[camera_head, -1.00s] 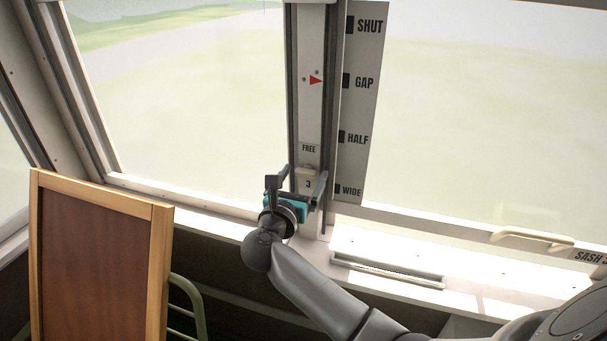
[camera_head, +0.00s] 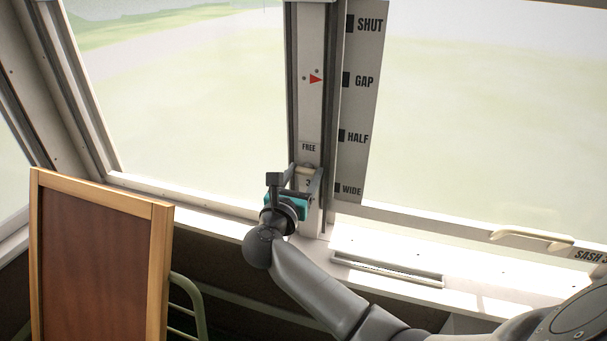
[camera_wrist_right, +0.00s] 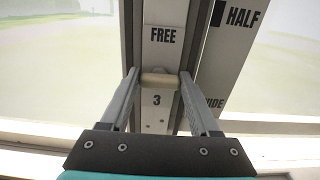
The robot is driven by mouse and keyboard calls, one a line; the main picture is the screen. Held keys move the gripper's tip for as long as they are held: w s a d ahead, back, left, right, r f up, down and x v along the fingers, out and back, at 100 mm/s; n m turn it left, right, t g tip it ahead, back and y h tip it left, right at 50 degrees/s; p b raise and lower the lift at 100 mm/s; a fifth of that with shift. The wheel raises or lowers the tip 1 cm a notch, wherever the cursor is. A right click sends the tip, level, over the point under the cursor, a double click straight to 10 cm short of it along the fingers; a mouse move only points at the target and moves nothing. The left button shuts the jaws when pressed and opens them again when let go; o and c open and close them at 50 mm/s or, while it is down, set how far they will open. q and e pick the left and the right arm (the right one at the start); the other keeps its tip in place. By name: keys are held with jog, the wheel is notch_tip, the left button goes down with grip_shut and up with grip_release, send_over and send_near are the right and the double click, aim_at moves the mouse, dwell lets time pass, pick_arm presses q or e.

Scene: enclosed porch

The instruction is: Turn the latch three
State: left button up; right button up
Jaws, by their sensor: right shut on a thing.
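The latch, a small cream bar (camera_wrist_right: 158,80), lies across the post between the FREE label and the number 3. In the head view the latch (camera_head: 304,169) is partly hidden by my right gripper (camera_head: 305,172). In the right wrist view the fingers of my right gripper (camera_wrist_right: 158,82) are at the two ends of the bar and shut on it. The bar looks level. The FREE label (camera_head: 309,147) is just above it. My left gripper is not in view.
A scale plate (camera_head: 362,100) reading SHUT, GAP, HALF and WIDE stands right of the post, with a red pointer (camera_head: 315,79) on the post. A sash handle (camera_head: 532,238) is at right. A wood-framed board (camera_head: 100,260) stands at lower left.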

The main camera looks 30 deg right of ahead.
jog(key=shift+c, duration=0.8)
jog(key=shift+n, duration=0.3)
jog(key=n+p, duration=0.3)
jog(key=n, duration=0.1)
jog(key=shift+a, duration=0.1)
jog(key=n+p, duration=0.3)
jog(key=n, duration=0.1)
jog(key=shift+n, duration=0.4)
jog(key=n+p, duration=0.3)
jog(key=n, duration=0.1)
jog(key=shift+w+a+f+n, duration=0.1)
jog(key=shift+n, duration=0.2)
jog(key=shift+f+n+p, duration=0.15)
jog(key=shift+n+p, duration=0.75)
jog(key=shift+n, duration=1.1)
